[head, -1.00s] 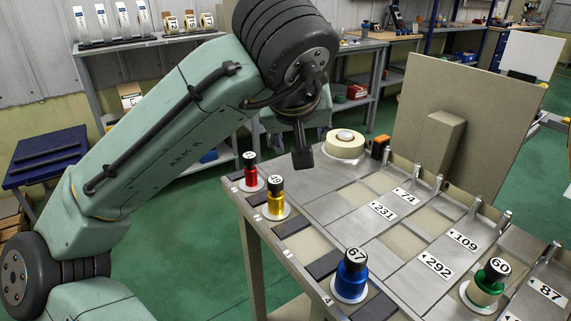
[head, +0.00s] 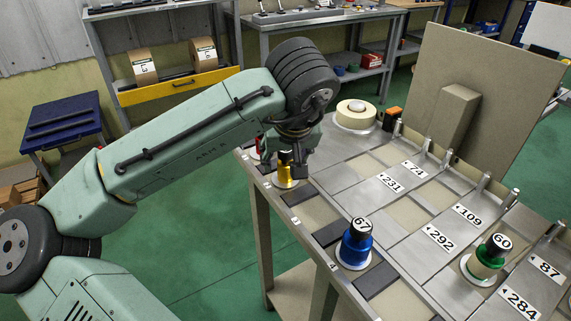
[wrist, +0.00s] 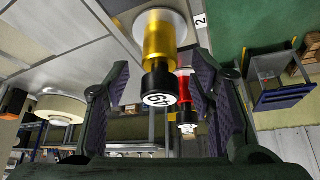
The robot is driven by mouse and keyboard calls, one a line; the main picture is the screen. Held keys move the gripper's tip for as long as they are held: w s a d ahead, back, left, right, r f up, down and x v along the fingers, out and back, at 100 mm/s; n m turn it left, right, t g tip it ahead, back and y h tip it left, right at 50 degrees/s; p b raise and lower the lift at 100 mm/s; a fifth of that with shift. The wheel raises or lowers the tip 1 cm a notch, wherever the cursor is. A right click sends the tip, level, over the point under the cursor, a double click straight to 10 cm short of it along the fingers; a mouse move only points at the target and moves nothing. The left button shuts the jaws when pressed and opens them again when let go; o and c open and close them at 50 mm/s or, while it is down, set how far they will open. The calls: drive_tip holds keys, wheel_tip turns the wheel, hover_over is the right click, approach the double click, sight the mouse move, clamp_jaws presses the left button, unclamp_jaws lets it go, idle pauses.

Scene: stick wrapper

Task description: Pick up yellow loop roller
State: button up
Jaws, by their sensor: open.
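The yellow loop roller (head: 286,172) stands upright on a white round base near the left edge of the bench. Its black cap is partly covered by my arm in the head view. In the wrist view the yellow roller (wrist: 160,42) hangs from the top of the picture, its numbered black cap lying between my fingers. My gripper (head: 284,166) is open and pointed down over the yellow roller, with a finger on either side. In the wrist view my gripper (wrist: 158,95) shows visible gaps between its fingers and the cap. Contact is not visible.
A red roller (wrist: 185,97) stands close behind the yellow one, mostly hidden in the head view. A blue roller (head: 355,246) and a green roller (head: 488,261) stand nearer. A cream tape roll (head: 355,115) and upright panel (head: 482,75) are at the back.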

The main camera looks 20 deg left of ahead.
drive_tip(key=shift+w+a+f, duration=0.1)
drive_tip(key=shift+w+f, duration=0.05)
drive_tip(key=shift+f, duration=0.2)
clamp_jaws()
idle(0.4)
